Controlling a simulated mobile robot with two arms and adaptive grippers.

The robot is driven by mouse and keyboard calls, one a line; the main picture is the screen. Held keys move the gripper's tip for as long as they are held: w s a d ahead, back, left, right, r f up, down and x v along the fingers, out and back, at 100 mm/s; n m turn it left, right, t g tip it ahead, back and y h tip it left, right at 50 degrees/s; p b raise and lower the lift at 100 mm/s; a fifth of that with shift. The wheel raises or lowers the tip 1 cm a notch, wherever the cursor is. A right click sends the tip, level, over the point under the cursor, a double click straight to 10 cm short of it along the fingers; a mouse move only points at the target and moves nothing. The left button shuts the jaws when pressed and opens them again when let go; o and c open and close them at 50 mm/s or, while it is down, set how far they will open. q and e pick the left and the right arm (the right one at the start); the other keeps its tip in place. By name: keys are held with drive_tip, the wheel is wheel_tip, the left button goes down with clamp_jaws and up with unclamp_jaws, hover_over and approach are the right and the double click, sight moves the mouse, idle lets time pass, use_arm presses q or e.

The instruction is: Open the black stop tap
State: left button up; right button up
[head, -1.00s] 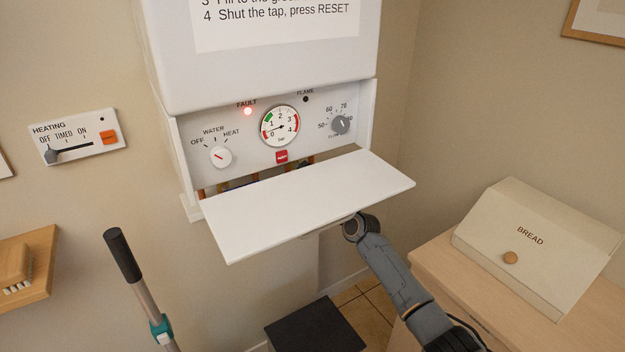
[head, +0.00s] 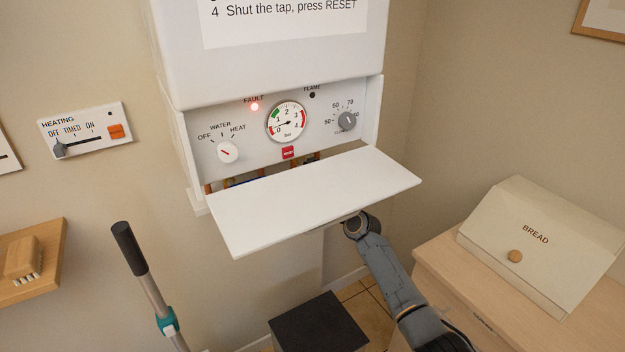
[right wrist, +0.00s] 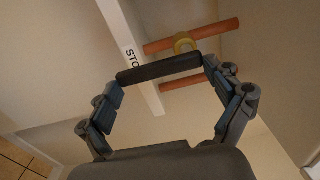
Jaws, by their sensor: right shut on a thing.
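The black stop tap (right wrist: 160,69) is a dark bar-shaped handle in the right wrist view. It lies across a white strip with the partly covered letters "STO" (right wrist: 131,57). My right gripper (right wrist: 166,72) has its fingers at the two ends of the bar and is shut on it. In the head view my right arm (head: 375,255) reaches up under the white flap (head: 315,200), which hides the gripper and the tap. My left gripper is not in view.
The white boiler panel has a pressure gauge (head: 287,122), a lit red fault lamp (head: 254,107) and a red reset button (head: 288,153). Copper pipes (right wrist: 195,36) run behind the tap. A bread bin (head: 535,245) stands at right, a black box (head: 318,328) below, a teal-collared pole (head: 150,285) at left.

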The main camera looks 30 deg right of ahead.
drive_tip(key=o, duration=1.4)
drive_tip(key=s+d, duration=0.1)
drive_tip(key=s, duration=1.1)
